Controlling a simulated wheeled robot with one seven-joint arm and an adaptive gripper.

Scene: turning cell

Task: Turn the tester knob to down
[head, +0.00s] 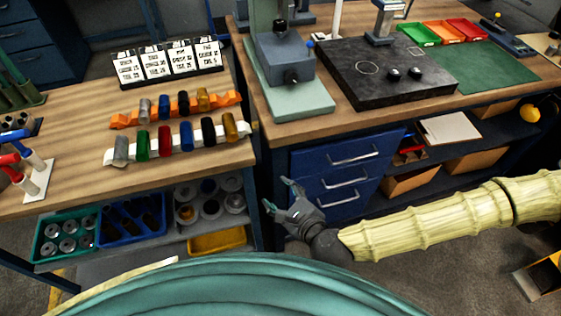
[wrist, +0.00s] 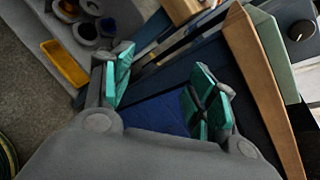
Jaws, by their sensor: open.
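The tester (head: 286,60) is a grey block on a pale green base, on the right workbench near its left end. Its dark knob (head: 291,77) is on the front face of the block. I cannot tell which way the knob points. In the wrist view, a dark round knob (wrist: 301,30) shows at the upper right, beyond the pale green base (wrist: 276,45). My gripper (head: 277,194) is open and empty, in front of the blue drawers, below the bench top and apart from the knob. Its green finger pads also show in the wrist view (wrist: 158,84).
The left bench (head: 70,115) carries racks of coloured cylinders and a card stand (head: 168,64). Bins of parts sit on its lower shelf. A black plate (head: 385,72) with two knobs stands right of the tester. The bench edge (wrist: 262,85) lies between gripper and tester.

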